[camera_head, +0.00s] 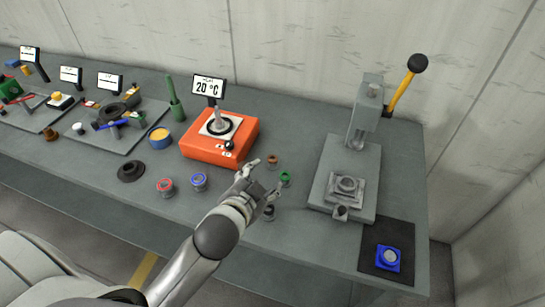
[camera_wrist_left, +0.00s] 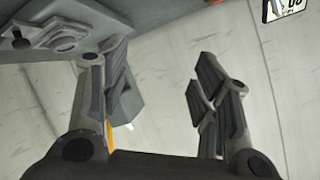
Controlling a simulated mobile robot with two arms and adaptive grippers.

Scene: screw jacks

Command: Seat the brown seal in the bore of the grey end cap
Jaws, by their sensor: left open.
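A small brown ring-shaped piece (camera_head: 272,161), which looks like the brown seal, stands on the table just beyond my left gripper. A grey round part with a bore (camera_head: 347,185), probably the grey end cap, sits on the base of the press. It also shows in the left wrist view (camera_wrist_left: 62,38) at the upper left. My left gripper (camera_head: 266,177) is open and empty, left of the press; its spread fingers show in the left wrist view (camera_wrist_left: 150,85) with nothing between them. I cannot tell its height above the table. My right gripper is not in view.
A green piece (camera_head: 286,178) and a dark piece (camera_head: 268,213) stand close to my left gripper. Red-ringed (camera_head: 166,187) and blue-ringed (camera_head: 199,181) pieces stand left of it. An orange heater (camera_head: 190,148) is behind. The grey press (camera_head: 322,190) has a raised lever (camera_head: 402,90).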

